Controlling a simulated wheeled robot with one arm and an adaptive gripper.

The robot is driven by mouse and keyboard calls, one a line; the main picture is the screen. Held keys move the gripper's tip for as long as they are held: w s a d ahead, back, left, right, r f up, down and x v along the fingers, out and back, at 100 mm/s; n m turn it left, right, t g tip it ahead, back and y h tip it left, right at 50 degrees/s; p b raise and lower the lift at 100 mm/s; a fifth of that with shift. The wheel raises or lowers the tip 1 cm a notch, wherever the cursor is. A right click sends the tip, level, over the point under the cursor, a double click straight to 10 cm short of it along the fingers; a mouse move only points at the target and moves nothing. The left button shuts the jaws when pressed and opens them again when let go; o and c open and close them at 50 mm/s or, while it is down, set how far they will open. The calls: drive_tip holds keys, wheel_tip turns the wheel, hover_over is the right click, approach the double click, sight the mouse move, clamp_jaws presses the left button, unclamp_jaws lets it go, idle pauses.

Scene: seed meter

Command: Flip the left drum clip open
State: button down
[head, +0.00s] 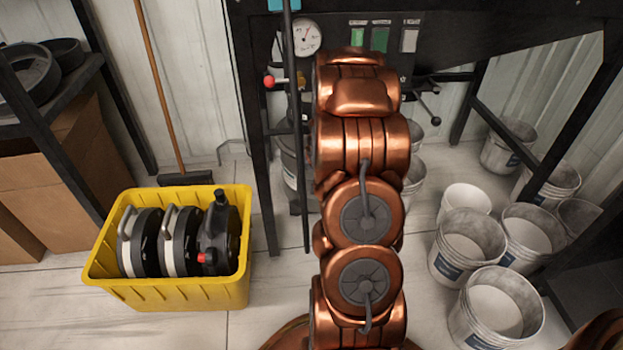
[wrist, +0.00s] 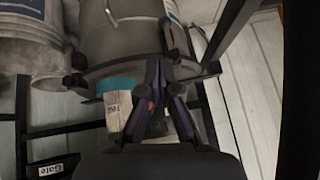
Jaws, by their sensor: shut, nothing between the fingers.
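In the wrist view a grey metal drum (wrist: 125,40) with a curved rim fills the upper middle. A dark clip-like part (wrist: 76,80) sits at the rim's left end and another (wrist: 211,69) at its right end; I cannot tell whether either is open. My gripper (wrist: 161,65) is shut and empty, with its dark fingertips over or against the drum's rim between these parts; contact is unclear. In the head view my copper arm hides the gripper and most of the drum area.
A dark frame post (head: 258,150) stands beside my arm. A yellow crate (head: 170,292) with round units is at left. Several pale buckets (head: 468,245) crowd the right. Bare floor lies at front left.

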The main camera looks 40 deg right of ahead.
drive_tip(key=d+f+m+t+y, duration=0.1)
drive_tip(key=d+f+m+t, duration=0.3)
drive_tip(key=d+f, duration=0.45)
drive_tip(key=s+a+f+m+t+y+p, duration=0.1)
drive_tip(key=s+f+m+t, duration=0.1)
drive_tip(key=s+m+t, duration=0.2)
drive_tip(key=s+t, duration=0.2)
drive_tip(key=s, duration=0.1)
drive_tip(key=shift+s+a+f, duration=0.15)
drive_tip(key=shift+s+f, duration=0.2)
drive_tip(key=shift+f, duration=0.05)
drive_tip(key=shift+w, duration=0.1)
drive_tip(key=b, duration=0.3)
approach(301, 170)
drive_tip(key=w+d+f, duration=0.3)
drive_tip(key=d+f, duration=0.1)
drive_tip(key=d, duration=0.1)
drive_tip(key=shift+w+a+f+b, duration=0.1)
drive_tip(key=shift+w+a+b, duration=0.45)
drive_tip(key=shift+w, duration=0.25)
drive_tip(key=shift+w+a+f+b, duration=0.1)
drive_tip(key=shift+w+a+b, duration=0.2)
drive_tip(key=shift+w+a, duration=0.45)
